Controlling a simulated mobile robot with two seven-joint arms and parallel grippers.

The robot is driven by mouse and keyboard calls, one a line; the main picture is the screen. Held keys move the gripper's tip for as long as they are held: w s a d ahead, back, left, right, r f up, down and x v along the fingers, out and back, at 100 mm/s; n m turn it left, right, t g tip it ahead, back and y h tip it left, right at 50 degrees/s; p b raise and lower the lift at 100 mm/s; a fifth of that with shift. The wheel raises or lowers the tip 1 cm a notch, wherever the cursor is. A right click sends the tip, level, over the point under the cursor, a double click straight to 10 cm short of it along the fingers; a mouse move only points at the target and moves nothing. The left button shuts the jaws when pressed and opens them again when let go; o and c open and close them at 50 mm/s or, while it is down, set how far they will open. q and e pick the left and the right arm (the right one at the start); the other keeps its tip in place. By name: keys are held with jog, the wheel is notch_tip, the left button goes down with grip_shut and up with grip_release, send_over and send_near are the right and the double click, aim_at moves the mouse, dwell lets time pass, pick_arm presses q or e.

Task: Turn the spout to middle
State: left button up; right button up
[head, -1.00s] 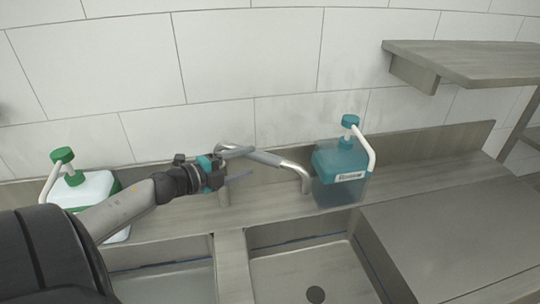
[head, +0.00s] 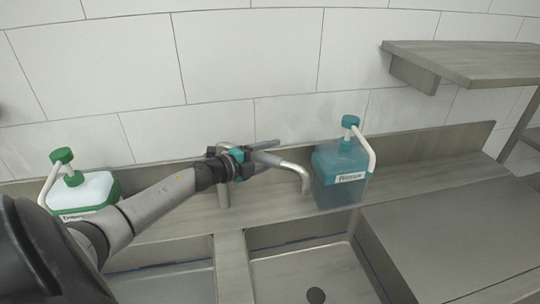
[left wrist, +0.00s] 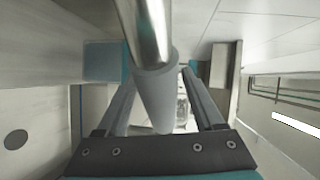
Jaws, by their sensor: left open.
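The metal spout (head: 296,168) rises from its post behind the sinks and reaches right, its bent end hanging at the back of the right basin near the blue bottle. My left gripper (head: 270,151) is open at the spout's arm and hides part of it. In the left wrist view, the shiny spout (left wrist: 146,28) with its grey sleeve (left wrist: 155,95) runs between the two open fingers (left wrist: 160,103). I cannot tell whether either finger touches it. My right gripper is not in view.
A blue pump bottle (head: 340,185) stands on the ledge just right of the spout's end. A white and green pump bottle (head: 88,190) stands at the left, partly behind my arm. A divider (head: 232,262) separates two basins. A tiled wall is close behind.

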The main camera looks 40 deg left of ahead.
pick_arm(q)
grip_shut()
dwell(0.7)
dwell(0.8)
